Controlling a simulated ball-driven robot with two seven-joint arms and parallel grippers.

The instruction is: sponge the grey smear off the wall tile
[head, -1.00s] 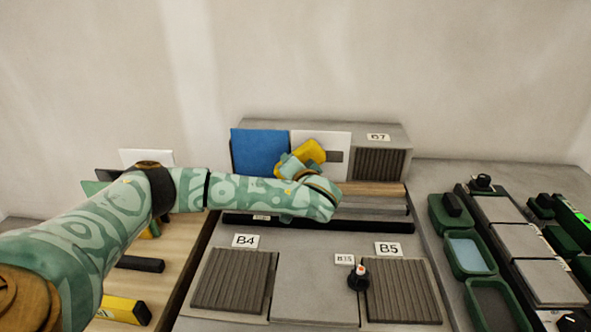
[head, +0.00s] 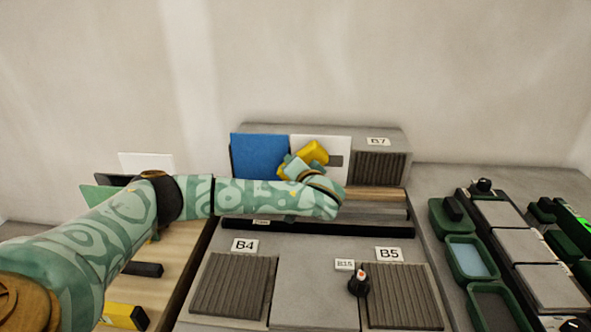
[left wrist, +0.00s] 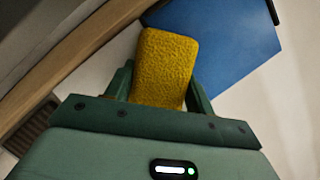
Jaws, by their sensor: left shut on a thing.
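My left gripper (head: 298,166) is shut on a yellow sponge (head: 313,152), which also shows between the fingers in the left wrist view (left wrist: 165,68). The sponge is in front of the white wall tile (head: 337,144), over its left and middle part. I cannot tell whether it touches the tile. A grey smear (head: 336,160) shows on the tile just right of the sponge. Part of the tile is hidden behind the sponge and gripper. My right gripper is not in view.
A blue tile (head: 258,156) stands left of the white one, and a ribbed dark bay labelled B7 (head: 380,167) is to the right. A wooden ledge (head: 376,189) runs below. Green trays (head: 470,258) stand at right. A small dark knobbed object (head: 358,282) stands near B5.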

